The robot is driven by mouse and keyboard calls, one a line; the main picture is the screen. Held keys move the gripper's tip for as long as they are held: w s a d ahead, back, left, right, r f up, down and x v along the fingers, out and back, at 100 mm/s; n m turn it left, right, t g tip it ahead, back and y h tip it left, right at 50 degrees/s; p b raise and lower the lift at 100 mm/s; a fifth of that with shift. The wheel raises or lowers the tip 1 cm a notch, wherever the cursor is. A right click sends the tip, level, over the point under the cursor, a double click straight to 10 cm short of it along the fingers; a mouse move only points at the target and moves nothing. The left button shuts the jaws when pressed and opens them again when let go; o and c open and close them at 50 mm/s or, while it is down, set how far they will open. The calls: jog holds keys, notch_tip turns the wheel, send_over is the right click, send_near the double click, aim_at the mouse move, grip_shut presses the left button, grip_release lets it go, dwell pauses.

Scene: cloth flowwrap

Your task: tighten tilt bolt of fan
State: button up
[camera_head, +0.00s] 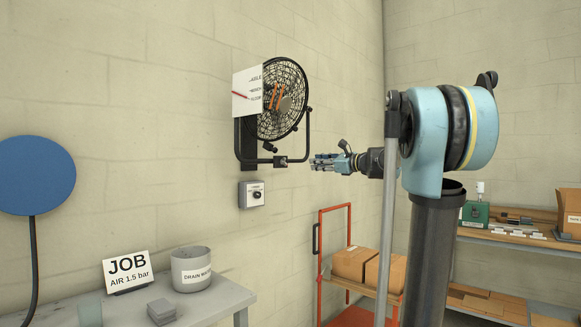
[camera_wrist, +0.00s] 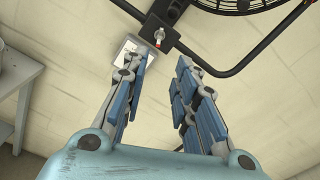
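The black wire-cage fan (camera_head: 284,99) is mounted on the wall in a U-shaped bracket (camera_head: 306,146). In the wrist view its cage (camera_wrist: 238,5) shows at the top edge. A dark block (camera_wrist: 157,30) with a small red-and-white part (camera_wrist: 160,37) sits on the bracket bar, just beyond my fingertips. I cannot tell whether this is the tilt bolt. A white card (camera_head: 247,92) with a red pointer stands at the fan's left side. My gripper (camera_head: 318,162) is right of the bracket, fingers pointing left. In the wrist view its fingers (camera_wrist: 164,58) are apart with nothing between them.
A grey wall box with a dark knob (camera_head: 252,194) is below the fan. A grey table (camera_head: 216,298) at lower left bears a JOB sign (camera_head: 127,270) and a grey bucket (camera_head: 191,269). A red cart (camera_head: 334,221) with cartons stands below my arm. Shelves are at right.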

aim_at(286, 162)
jog(key=x, duration=1.7)
grip_shut()
